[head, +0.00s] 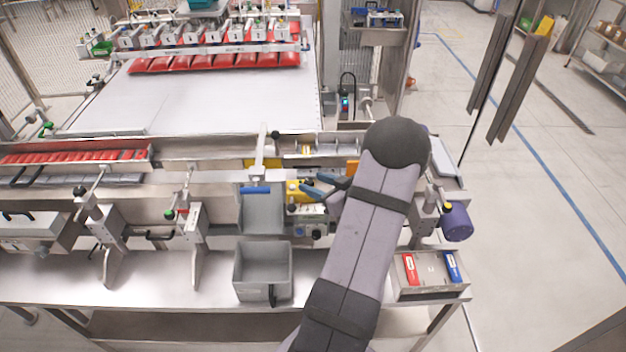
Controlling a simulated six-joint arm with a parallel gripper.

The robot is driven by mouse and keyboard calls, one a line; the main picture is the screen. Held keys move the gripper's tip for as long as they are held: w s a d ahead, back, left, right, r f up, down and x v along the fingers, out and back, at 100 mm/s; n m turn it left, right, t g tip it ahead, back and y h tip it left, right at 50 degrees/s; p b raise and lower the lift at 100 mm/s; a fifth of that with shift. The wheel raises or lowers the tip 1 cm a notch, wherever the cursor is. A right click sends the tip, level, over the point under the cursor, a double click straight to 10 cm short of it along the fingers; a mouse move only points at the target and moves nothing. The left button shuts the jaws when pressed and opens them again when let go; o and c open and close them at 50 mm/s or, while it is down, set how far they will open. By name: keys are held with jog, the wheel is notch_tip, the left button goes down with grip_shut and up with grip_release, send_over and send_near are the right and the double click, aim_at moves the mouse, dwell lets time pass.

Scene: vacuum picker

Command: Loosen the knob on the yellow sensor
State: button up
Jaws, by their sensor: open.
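The yellow sensor (293,190) is a small yellow block on the machine's front rail, just right of the grey chute.
A control panel (306,213) with small buttons sits just below the sensor. An empty grey bin (263,272) stands on the steel ledge in front. A purple cylinder (456,222) and a box with red and blue labels (431,279) are at right. Rails and brackets crowd the left.

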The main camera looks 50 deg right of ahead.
jog(key=shift+x, duration=0.8)
jog(key=shift+c, duration=0.3)
jog(key=c, duration=1)
jog(key=shift+d+r, duration=0.1)
jog(key=shift+d+n+y+p, duration=0.15)
jog(key=shift+n+y+p, duration=0.4)
jog(key=shift+n+y, duration=0.95)
jog(key=shift+y, duration=0.3)
